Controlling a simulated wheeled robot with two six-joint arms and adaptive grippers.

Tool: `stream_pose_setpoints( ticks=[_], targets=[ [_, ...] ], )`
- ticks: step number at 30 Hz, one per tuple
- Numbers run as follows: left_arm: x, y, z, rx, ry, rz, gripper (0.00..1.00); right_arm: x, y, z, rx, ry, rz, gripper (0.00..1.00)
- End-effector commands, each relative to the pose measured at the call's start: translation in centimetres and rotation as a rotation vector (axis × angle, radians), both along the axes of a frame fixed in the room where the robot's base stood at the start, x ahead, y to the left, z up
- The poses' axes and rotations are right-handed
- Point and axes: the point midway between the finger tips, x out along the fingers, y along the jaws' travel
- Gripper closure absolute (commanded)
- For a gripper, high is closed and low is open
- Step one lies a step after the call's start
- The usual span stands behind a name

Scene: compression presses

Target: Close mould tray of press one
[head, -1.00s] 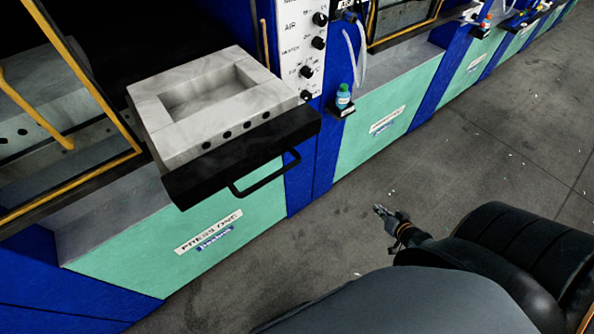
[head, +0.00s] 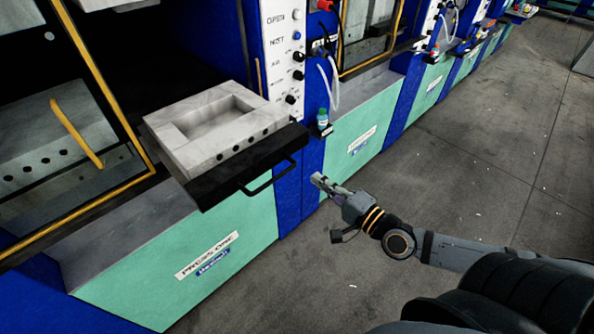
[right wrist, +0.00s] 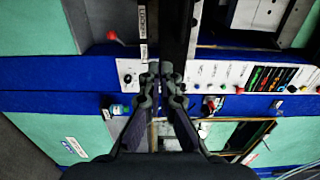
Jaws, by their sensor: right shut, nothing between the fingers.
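The mould tray (head: 180,150) of press one is a grey block with a rectangular recess, pulled out from the press. Its black front plate (head: 235,176) carries a black bar handle (head: 272,178). A label reading press one (head: 207,255) is on the green panel below. My right gripper (head: 318,180) is just right of the handle, apart from it, with its fingers together and empty. In the right wrist view its closed fingertips (right wrist: 161,72) point at the blue press frame. My left gripper is not in view.
A control panel (head: 284,50) with knobs stands right of the tray. A small bottle (head: 322,117) sits on a ledge beside it. A yellow-edged door (head: 120,135) stands left of the tray. Open grey floor (head: 480,160) lies to the right.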

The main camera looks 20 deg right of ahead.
Motion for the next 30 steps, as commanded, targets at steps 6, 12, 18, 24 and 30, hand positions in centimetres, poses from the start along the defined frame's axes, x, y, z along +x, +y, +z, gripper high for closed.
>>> stream_pose_setpoints(
  ticks=[6,12,18,24,30],
  targets=[
    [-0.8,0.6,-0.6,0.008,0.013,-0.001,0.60,2.8,0.8,0.3,0.007,-0.008,-0.007,1.00],
    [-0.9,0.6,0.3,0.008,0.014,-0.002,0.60,4.8,1.6,0.4,0.006,-0.005,-0.006,1.00],
    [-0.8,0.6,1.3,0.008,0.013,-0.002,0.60,7.0,2.5,0.4,0.003,-0.003,-0.003,1.00],
    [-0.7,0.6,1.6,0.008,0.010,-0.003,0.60,8.3,3.0,0.1,-0.002,-0.002,-0.001,1.00],
    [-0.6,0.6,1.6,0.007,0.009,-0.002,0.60,8.4,3.0,0.0,-0.004,0.000,0.000,1.00]
  ],
)
